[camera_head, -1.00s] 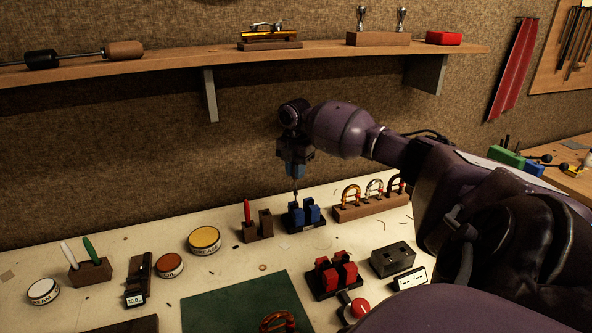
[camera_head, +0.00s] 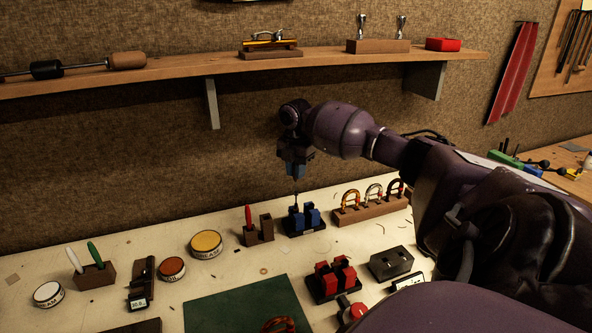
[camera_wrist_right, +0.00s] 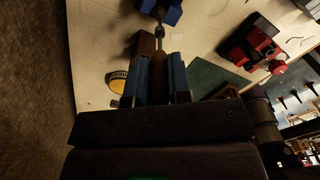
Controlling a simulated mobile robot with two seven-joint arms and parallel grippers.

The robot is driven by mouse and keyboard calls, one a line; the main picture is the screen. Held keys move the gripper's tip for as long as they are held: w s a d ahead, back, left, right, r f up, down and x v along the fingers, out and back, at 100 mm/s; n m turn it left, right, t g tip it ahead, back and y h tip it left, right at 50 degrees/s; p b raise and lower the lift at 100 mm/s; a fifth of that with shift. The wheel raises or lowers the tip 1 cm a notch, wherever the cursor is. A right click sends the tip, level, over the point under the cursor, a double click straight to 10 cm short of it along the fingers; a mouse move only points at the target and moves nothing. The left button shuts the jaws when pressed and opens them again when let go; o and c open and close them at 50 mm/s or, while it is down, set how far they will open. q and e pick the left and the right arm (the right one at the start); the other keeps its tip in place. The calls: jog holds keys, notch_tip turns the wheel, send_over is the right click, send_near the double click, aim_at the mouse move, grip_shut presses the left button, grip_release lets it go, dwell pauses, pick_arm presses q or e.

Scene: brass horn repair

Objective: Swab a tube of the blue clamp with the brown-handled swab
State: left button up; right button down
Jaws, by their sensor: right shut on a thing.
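The blue clamp (camera_head: 311,217) stands on its dark base on the white bench, near the back middle. My right gripper (camera_head: 297,173) points down above it and is shut. In the right wrist view its blue fingers (camera_wrist_right: 159,80) hold the brown handle of the swab (camera_wrist_right: 159,60) between them. The swab's thin rod (camera_head: 295,190) runs down to the left part of the blue clamp. The blue clamp is also in the wrist view (camera_wrist_right: 172,12), at the rod's far end. I cannot tell whether the tip is inside a tube. My left gripper is out of view.
A holder with a red-handled tool (camera_head: 249,219) stands just left of the blue clamp. A wooden rack of curved tubes (camera_head: 370,211) stands to its right. The red clamp (camera_head: 335,280) and a dark block (camera_head: 391,262) are nearer. The shelf (camera_head: 180,79) hangs above.

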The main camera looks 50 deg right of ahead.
jog(key=shift+r+p, duration=1.15)
jog(key=shift+p, duration=0.3)
jog(key=shift+r, duration=1.05)
